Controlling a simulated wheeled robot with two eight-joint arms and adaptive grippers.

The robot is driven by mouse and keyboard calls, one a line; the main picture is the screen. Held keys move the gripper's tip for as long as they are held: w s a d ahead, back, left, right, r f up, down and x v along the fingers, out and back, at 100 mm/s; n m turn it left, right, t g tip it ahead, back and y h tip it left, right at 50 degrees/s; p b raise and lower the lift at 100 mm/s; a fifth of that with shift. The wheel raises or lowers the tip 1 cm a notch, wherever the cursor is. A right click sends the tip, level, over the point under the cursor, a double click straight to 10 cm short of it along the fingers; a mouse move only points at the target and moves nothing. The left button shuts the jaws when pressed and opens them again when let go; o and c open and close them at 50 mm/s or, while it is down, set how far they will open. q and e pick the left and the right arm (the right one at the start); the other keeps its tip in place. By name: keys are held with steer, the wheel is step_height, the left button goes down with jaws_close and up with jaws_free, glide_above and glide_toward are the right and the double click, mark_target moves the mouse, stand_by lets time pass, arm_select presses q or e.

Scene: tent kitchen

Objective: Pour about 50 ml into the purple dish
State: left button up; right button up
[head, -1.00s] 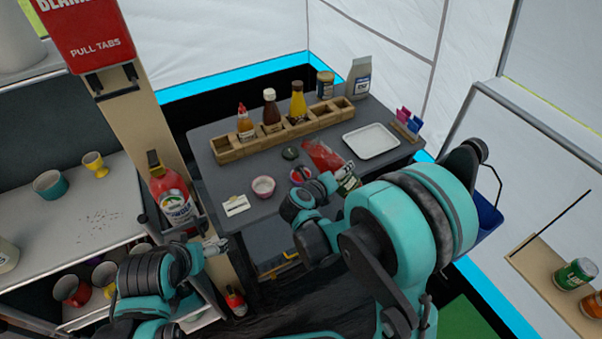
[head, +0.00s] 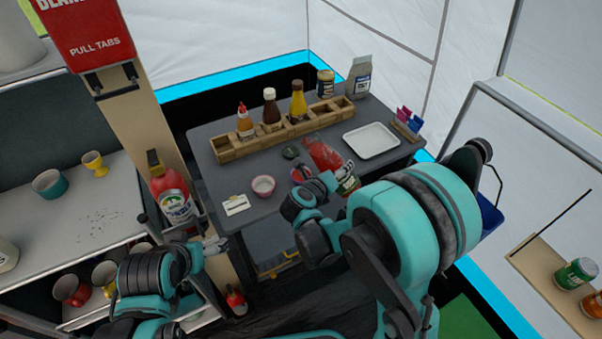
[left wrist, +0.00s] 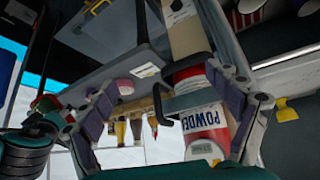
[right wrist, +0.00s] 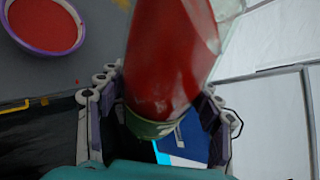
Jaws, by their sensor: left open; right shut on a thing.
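The purple dish (right wrist: 47,28) shows in the right wrist view at upper left, with a purple rim and red contents. In the head view the dish (head: 298,174) is partly hidden by my right gripper. My right gripper (head: 335,179) is shut on a clear bottle (head: 324,155) of red contents, tilted over the table beside the dish. The bottle (right wrist: 170,60) fills the middle of the right wrist view, with a green band near the fingers. Its mouth is not clearly visible. My left gripper (head: 216,246) is open and empty, away from the table.
A pinkish bowl (head: 263,186) and a white card (head: 236,205) lie left of the dish. A wooden rack (head: 225,150) with sauce bottles stands behind. A white tray (head: 371,141) lies to the right. A red extinguisher (head: 172,196) stands near my left gripper. Small red specks lie near the dish.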

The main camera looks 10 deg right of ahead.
steer(key=shift+w+a+r+m+y, duration=0.2)
steer(key=shift+m+y, duration=0.1)
steer(key=shift+m, duration=0.1)
steer(key=shift+s+m+t+y, duration=0.1)
steer(key=shift+m+t+y, duration=0.4)
steer(key=shift+m+t, duration=0.15)
